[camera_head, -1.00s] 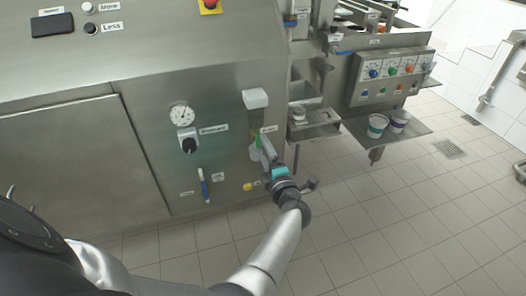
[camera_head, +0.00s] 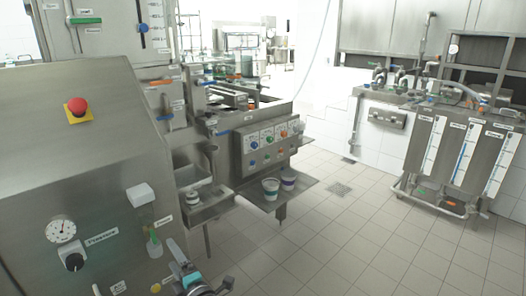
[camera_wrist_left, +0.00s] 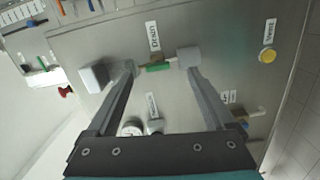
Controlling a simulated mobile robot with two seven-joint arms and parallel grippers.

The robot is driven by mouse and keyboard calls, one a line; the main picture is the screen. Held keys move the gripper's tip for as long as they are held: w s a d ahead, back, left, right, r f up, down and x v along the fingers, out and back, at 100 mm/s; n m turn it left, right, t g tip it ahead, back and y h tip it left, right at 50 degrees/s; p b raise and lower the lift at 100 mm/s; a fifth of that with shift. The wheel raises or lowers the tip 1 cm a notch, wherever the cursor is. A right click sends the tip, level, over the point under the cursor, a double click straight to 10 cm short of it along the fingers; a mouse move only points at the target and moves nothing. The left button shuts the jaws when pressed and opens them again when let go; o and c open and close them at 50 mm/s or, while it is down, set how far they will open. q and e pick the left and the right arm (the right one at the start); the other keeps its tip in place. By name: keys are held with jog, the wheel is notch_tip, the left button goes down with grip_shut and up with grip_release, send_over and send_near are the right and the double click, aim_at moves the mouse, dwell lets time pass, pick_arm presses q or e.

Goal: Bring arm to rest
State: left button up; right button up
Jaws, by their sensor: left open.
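My left gripper (camera_head: 176,256) shows at the bottom of the head view, in front of the steel machine's front panel. In the left wrist view its two fingers (camera_wrist_left: 160,66) are spread wide apart with nothing held. A green valve handle (camera_wrist_left: 158,68) on the panel appears between the fingertips; I cannot tell how far it is from them. The same green handle (camera_head: 153,247) shows just left of the gripper in the head view. The rest of my left arm is mostly cut off by the lower edge. My right gripper is not in view.
The machine panel carries a gauge (camera_head: 62,230), a black knob (camera_head: 74,261) and a red emergency button (camera_head: 77,107). Cups (camera_head: 271,187) stand on a side shelf (camera_head: 258,200). A steel tank unit (camera_head: 455,160) stands at the right. The tiled floor (camera_head: 350,235) between is clear.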

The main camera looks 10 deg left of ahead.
pick_arm(q)
jog(key=s+d+f+m+t+h+p, duration=0.1)
jog(key=s+d+f+m+h+p, duration=0.6)
jog(key=m, duration=0.6)
jog(key=s+d+f+m+g+h+p, duration=0.5)
jog(key=s+f+m, duration=0.3)
jog(key=s+f, duration=0.45)
jog(key=s+a+f+m+g+p, duration=0.1)
jog(key=s+m+g, duration=0.2)
jog(key=s, duration=1.1)
jog(key=s+a+f+m+g+p, duration=0.1)
jog(key=s+m+g, duration=0.3)
jog(key=s, duration=1.1)
jog(key=shift+a+f+m+g+h+p, duration=0.35)
jog(key=shift+f+g+h+p, duration=0.1)
jog(key=shift+p, duration=0.25)
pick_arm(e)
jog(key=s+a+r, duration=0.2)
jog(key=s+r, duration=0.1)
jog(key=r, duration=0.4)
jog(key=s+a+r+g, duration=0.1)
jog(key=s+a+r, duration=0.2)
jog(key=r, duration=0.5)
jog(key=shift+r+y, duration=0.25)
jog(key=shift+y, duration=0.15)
pick_arm(q)
jog(key=shift+w, duration=0.15)
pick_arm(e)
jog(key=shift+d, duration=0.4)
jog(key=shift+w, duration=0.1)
